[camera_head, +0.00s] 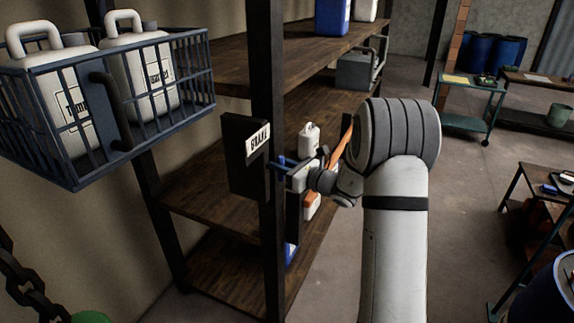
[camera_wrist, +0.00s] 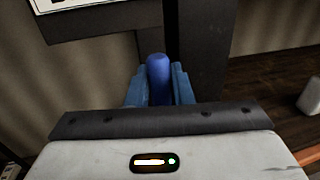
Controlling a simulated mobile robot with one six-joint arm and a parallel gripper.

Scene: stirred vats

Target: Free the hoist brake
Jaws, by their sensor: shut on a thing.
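The hoist brake is a dark box (camera_head: 236,178) on the shelf's upright post, with a white label (camera_head: 258,143) whose lettering is blurred but looks like "BRAKE". A blue brake lever (camera_head: 281,160) sticks out to its right. My gripper (camera_head: 289,167) is at this lever. In the wrist view the lever's rounded blue end (camera_wrist: 158,68) sits between my two blue fingers, and my gripper (camera_wrist: 158,88) is shut on it. The dark box's lower edge and part of its label (camera_wrist: 85,4) show above. The lever's root is hidden.
A blue wire basket (camera_head: 160,75) with two white jugs (camera_head: 70,95) hangs at upper left. A dark chain (camera_head: 25,280) is at lower left. Wooden shelves (camera_head: 225,195) holding containers stand behind the post. Carts and barrels are at right, with open floor between.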

